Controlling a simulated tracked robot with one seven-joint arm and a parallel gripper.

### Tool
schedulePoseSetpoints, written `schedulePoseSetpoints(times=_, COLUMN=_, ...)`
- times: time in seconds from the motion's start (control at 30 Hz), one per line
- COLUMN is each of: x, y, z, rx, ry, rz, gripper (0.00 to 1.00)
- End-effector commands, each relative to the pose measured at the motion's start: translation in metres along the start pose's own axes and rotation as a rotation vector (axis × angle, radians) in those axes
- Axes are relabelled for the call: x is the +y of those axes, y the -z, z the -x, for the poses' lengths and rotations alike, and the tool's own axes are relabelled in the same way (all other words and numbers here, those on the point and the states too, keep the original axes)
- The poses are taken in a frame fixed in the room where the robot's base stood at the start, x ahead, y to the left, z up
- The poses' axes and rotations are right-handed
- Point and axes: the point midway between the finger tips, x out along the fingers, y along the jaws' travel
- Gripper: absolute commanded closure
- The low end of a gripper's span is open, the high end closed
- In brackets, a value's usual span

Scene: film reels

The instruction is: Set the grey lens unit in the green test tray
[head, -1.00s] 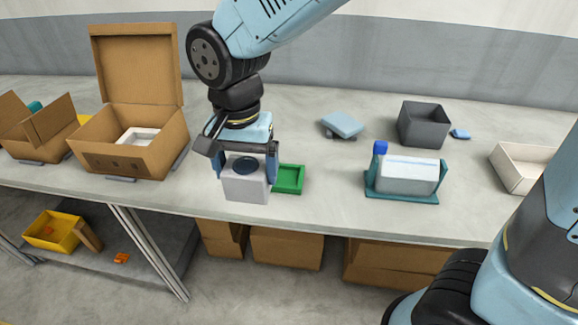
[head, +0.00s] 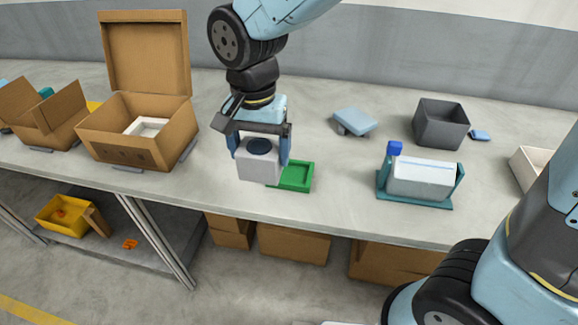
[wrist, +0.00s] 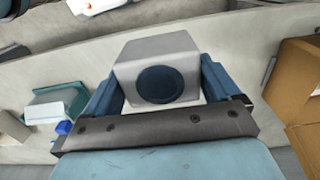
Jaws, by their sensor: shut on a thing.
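The grey lens unit (head: 258,167) is a pale grey block with a dark round lens on top. My gripper (head: 260,150) is shut on it, one finger on each side, and holds it upright. In the wrist view the lens unit (wrist: 158,58) sits between the fingers of my gripper (wrist: 160,85), its dark lens facing the camera. The green test tray (head: 296,177) is a shallow square tray on the table. The lens unit is just left of it in the head view and covers part of its left side. The tray does not show in the wrist view.
An open cardboard box (head: 130,150) with a white insert stands left. A teal holder with a white block (head: 420,178) stands right. A grey bin (head: 441,125) and a light blue scale-like item (head: 354,121) are behind. The table's front edge (head: 330,228) is near.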

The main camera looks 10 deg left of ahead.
Motion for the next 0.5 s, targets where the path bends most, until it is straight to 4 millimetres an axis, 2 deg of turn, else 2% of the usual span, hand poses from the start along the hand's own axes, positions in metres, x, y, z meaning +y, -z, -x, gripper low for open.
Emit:
schedulePoseSetpoints(times=0.43, x=0.022, y=0.08, z=-0.037, rx=-0.002, ry=-0.003, rz=-0.006, gripper=0.65)
schedulePoseSetpoints(times=0.5, x=0.025, y=0.088, z=-0.049, rx=-0.003, ry=-0.004, rz=-0.004, gripper=0.65)
